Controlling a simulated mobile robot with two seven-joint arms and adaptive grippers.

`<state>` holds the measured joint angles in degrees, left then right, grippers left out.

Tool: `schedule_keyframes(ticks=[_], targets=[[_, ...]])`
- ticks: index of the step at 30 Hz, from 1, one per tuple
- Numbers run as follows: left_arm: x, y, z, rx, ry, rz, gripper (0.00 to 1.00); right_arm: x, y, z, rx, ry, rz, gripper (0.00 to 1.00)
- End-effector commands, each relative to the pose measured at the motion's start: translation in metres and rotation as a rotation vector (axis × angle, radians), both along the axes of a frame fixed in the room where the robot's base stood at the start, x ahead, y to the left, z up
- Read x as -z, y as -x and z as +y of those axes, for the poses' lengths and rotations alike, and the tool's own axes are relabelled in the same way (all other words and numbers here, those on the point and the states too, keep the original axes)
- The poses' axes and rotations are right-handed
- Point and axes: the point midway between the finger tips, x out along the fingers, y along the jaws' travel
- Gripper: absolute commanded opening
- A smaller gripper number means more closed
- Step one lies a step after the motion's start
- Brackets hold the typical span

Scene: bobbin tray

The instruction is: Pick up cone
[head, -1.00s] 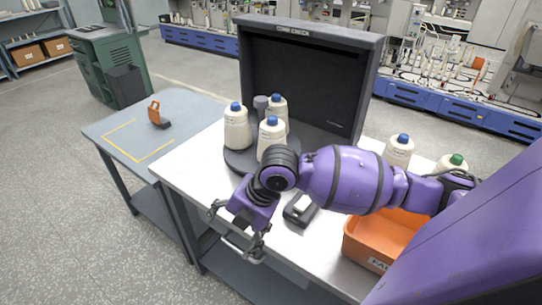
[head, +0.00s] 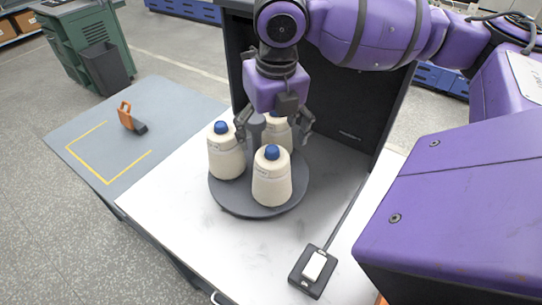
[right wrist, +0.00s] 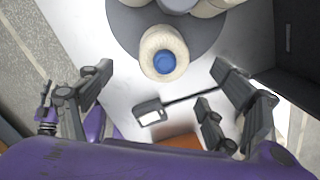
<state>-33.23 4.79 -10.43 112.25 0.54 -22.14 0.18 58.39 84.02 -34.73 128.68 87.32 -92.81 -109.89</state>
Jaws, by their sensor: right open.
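Three cream cones with blue tips stand upright on a dark round turntable (head: 240,205): a left cone (head: 226,157), a front cone (head: 271,183) and a back cone (head: 277,130). My right gripper (head: 273,128) is open and points down over the turntable, its fingers spread in front of the back cone and just above and behind the front cone in the picture. In the right wrist view one cone (right wrist: 164,58) shows whole, ahead of the gap between the spread fingers; others are cut off at the top edge. I see no cone held. My left gripper is out of view.
A dark check booth (head: 350,125) rises behind the turntable. A black switch box (head: 313,270) with a cable sits at the front right on the white table (head: 240,245). A blue-grey side table (head: 170,100) holds an orange-and-black tool (head: 127,117).

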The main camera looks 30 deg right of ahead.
Motion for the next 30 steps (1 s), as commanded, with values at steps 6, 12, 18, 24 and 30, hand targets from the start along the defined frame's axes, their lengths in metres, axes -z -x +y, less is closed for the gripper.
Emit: schedule_keyframes(ticks=[6,12,18,24,30], targets=[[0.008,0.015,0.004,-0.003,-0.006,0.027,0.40,0.015,0.000,-0.003,-0.009,0.009,0.007,0.83],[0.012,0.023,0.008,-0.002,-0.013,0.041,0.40,0.038,-0.003,-0.004,-0.007,0.008,0.007,0.83],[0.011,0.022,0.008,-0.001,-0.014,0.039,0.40,0.067,-0.006,-0.006,-0.007,0.006,0.003,0.83],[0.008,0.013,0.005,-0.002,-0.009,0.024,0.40,0.076,-0.007,-0.006,-0.007,0.007,0.000,0.83],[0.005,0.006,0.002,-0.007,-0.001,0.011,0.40,0.075,-0.008,-0.006,-0.007,0.007,0.000,0.75]])
